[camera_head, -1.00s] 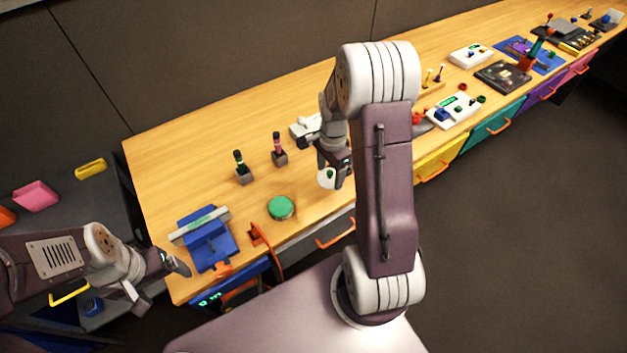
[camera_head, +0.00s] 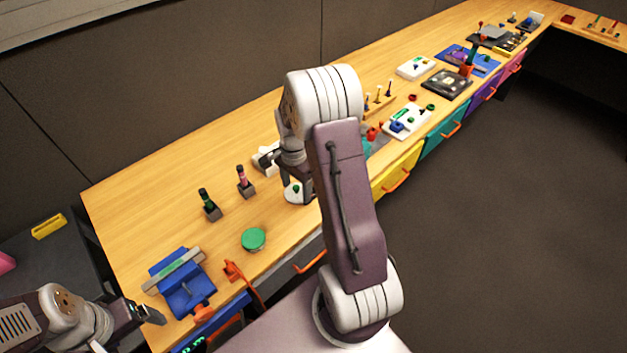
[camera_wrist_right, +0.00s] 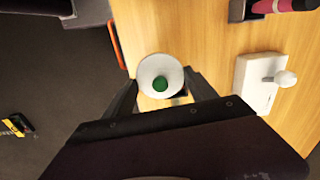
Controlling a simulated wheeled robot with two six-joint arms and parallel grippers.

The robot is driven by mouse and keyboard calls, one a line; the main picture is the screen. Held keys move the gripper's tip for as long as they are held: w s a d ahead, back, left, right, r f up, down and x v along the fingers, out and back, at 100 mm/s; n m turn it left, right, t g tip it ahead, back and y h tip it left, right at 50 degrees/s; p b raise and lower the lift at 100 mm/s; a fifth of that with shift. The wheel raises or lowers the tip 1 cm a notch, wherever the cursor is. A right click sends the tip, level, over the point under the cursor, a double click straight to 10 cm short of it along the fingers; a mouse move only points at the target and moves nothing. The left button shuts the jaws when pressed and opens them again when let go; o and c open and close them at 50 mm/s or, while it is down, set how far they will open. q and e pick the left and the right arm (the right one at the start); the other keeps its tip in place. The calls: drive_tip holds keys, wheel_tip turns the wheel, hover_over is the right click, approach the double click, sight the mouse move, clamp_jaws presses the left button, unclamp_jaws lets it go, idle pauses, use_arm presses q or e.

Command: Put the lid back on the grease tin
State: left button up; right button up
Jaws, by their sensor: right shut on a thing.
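The grease tin (camera_head: 253,239), round with a green top, stands on the wooden bench near its front edge. The lid is a white disc with a green knob (camera_head: 294,192). My right gripper (camera_head: 297,186) is shut on the lid, to the right of and behind the tin. In the right wrist view the lid (camera_wrist_right: 150,66) sits between the two fingertips (camera_wrist_right: 160,86), knob facing the camera. The tin is not seen in that view. My left gripper (camera_head: 132,325) is open and empty at the lower left, away from the tin.
A blue vise-like fixture (camera_head: 183,284) and an orange part (camera_head: 233,271) stand left of the tin. Two dark-based upright tools (camera_head: 209,206) (camera_head: 245,183) stand behind it. A white joystick box (camera_head: 264,160) is behind the lid. The bench around the tin is mostly clear.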

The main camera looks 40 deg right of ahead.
drive_tip(key=w+a+n+p, duration=0.1)
drive_tip(key=a+n+p, duration=0.1)
drive_tip(key=a, duration=0.5)
use_arm(q)
wheel_tip(320, 180, up, 6)
drive_tip(key=p, duration=0.3)
use_arm(e)
drive_tip(key=n, duration=0.3)
hover_over(253, 238)
drive_tip(key=shift+f+b, duration=0.25)
drive_tip(key=shift+b, duration=0.1)
wheel_tip(253, 238, down, 4)
drive_tip(key=b, duration=0.4)
drive_tip(key=shift+f, duration=0.25)
drive_tip(key=shift+f+b, duration=0.45)
drive_tip(key=shift+f, duration=0.2)
use_arm(q)
wheel_tip(253, 238, down, 6)
drive_tip(key=shift+r, duration=0.15)
drive_tip(key=shift+r+p, duration=0.35)
drive_tip(key=shift+p, duration=0.05)
use_arm(e)
drive_tip(key=shift+r, duration=0.15)
drive_tip(key=shift+f, duration=0.2)
use_arm(q)
drive_tip(key=shift+r, duration=0.2)
